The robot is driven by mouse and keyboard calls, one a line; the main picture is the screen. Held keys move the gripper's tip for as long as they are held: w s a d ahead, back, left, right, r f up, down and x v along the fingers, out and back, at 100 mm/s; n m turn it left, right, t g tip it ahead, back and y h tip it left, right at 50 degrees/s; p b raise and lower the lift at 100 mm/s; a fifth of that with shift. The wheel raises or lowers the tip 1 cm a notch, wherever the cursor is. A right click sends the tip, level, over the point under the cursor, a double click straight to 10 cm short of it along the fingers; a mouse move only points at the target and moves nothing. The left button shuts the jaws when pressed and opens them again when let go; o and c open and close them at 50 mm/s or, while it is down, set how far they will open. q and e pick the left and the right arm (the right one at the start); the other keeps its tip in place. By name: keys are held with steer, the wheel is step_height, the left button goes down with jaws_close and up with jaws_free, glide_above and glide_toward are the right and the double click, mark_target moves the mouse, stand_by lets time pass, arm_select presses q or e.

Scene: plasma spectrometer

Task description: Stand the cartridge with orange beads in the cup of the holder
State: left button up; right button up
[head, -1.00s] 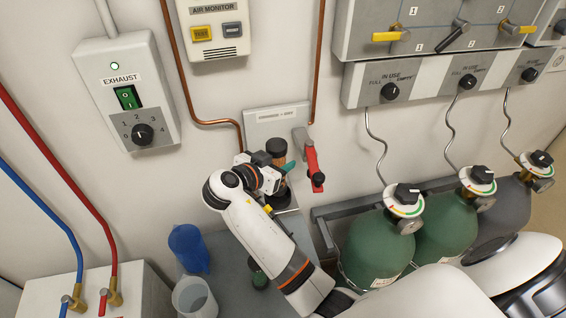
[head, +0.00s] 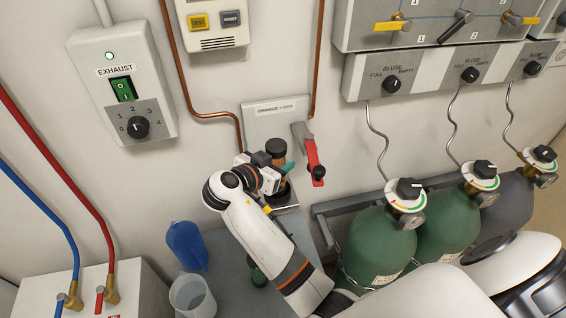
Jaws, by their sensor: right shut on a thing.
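The cartridge with orange beads (head: 276,147) stands roughly upright with its dark cap up, in front of the grey wall plate. My right gripper (head: 283,170) is shut on it, and the gripper hides much of its body. The holder (head: 287,204) shows only in part below the cartridge, at the foot of the wall plate. I cannot tell whether the cartridge's base is inside the cup or above it. My left gripper is not in view.
A red lever (head: 312,157) is close on the right of the cartridge. A dark green capped item (head: 257,274) is partly behind my arm on the grey bench (head: 228,252). A blue container (head: 186,245) and a clear beaker (head: 192,298) stand at left; green cylinders (head: 376,252) at right.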

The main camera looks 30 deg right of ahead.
steer(key=shift+f+b, duration=0.8)
steer(key=shift+f, duration=0.15)
steer(key=o, duration=1.3)
